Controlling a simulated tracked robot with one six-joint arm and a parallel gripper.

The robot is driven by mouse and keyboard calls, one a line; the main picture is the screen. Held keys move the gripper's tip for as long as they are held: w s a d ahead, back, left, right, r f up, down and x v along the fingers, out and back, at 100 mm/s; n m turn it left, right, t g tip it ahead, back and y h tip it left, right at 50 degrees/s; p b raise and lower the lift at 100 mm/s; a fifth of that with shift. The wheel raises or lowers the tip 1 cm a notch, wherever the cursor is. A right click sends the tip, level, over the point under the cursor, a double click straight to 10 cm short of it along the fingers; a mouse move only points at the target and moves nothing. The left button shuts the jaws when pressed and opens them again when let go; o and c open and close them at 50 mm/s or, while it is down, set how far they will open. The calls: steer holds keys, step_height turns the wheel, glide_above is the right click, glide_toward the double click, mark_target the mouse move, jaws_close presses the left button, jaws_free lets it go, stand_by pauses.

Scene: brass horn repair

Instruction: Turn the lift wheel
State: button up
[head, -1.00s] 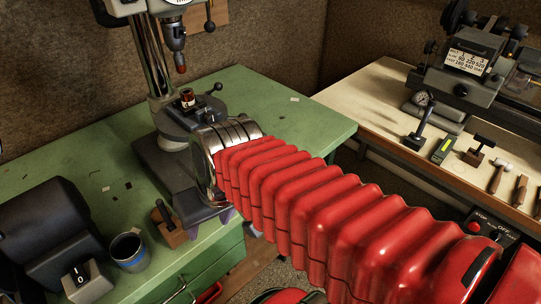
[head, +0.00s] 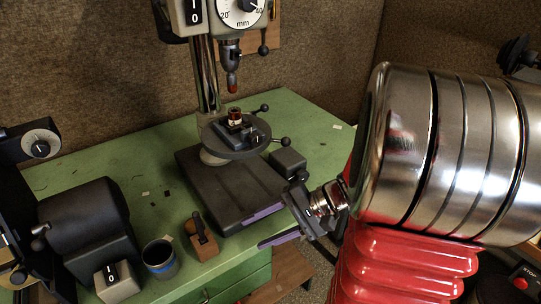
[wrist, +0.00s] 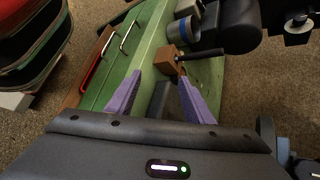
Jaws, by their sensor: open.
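My gripper (head: 243,236) is open and empty at the front edge of the green bench, beside the drill press base. In the wrist view its two purple fingers (wrist: 160,76) are spread apart, with the bench and a dark base edge between and beyond them. The drill press (head: 207,75) stands on the bench, with its round table (head: 222,142) on the column. Ball-ended handles (head: 262,109) stick out beside the table. I cannot pick out a part that is clearly the lift wheel; it may be hidden or out of frame.
A wooden block with a lever (head: 200,240), a cup with a blue band (head: 160,258) and a switch box (head: 117,280) stand along the bench's front. A dark machine (head: 85,220) is at the left. My arm covers the right side.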

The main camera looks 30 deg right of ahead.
steer(key=w+d+f+m+t+h, duration=0.1)
steer(key=d+f+m+t, duration=0.1)
steer(key=d+m+t, duration=0.75)
steer(key=m+t+h, duration=0.3)
steer(key=h, duration=0.3)
glide_toward(304, 178)
steer(key=s, duration=0.6)
steer(key=shift+w+d, duration=0.25)
steer(key=shift+w, duration=0.1)
steer(key=shift+w+a, duration=0.3)
steer(key=shift+w, duration=1.95)
steer(key=shift+w+a, duration=0.35)
steer(key=shift+w, duration=1.95)
steer(key=shift+w+a, duration=0.3)
steer(key=shift+w, duration=1.95)
steer(key=shift+c, duration=0.5)
